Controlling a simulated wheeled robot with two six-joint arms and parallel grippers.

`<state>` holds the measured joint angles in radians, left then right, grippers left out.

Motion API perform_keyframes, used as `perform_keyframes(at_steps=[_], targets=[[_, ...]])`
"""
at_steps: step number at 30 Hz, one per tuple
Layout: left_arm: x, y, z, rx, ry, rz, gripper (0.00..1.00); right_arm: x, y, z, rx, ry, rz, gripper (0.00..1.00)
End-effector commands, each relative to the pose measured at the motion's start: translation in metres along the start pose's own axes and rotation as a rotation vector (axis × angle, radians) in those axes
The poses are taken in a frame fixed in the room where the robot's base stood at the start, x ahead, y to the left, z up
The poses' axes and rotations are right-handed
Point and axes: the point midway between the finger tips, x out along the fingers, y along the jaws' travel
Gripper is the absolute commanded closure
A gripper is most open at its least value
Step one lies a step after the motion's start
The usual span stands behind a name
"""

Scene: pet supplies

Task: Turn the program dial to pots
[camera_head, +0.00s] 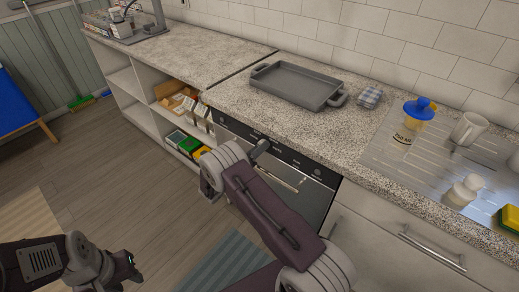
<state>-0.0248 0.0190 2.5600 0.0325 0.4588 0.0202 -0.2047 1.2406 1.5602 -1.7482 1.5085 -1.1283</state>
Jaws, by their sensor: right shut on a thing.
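A built-in appliance with a black control panel (305,166) and a steel front (312,205) sits under the speckled counter in the camera_head view. My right arm reaches up to the left part of this panel. My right gripper (261,147) is small and dark at the panel, shut on the program dial. The dial itself is hidden by the gripper, so its pointer and the pots mark cannot be read. My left gripper (130,262) is low at the left over the wooden floor, away from the appliance. Its fingers are too unclear to tell open from shut.
A grey tray (297,85) and a folded checked cloth (370,97) lie on the counter above. A blue-lidded shaker (410,122), a white mug (468,129) and a yellow sponge (509,218) are at the right. Open shelves (130,92) stand left.

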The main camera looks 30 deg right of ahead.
Motion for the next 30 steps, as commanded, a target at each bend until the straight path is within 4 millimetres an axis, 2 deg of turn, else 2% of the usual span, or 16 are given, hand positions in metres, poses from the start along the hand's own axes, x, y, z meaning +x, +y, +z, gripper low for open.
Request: perform_keyframes(at_steps=[30], targets=[[0.04, -0.001, 0.004, 0.0, 0.0, 0.0, 0.64, 0.0, 0.003, -0.003, 0.961, 0.002, 0.001, 1.0]])
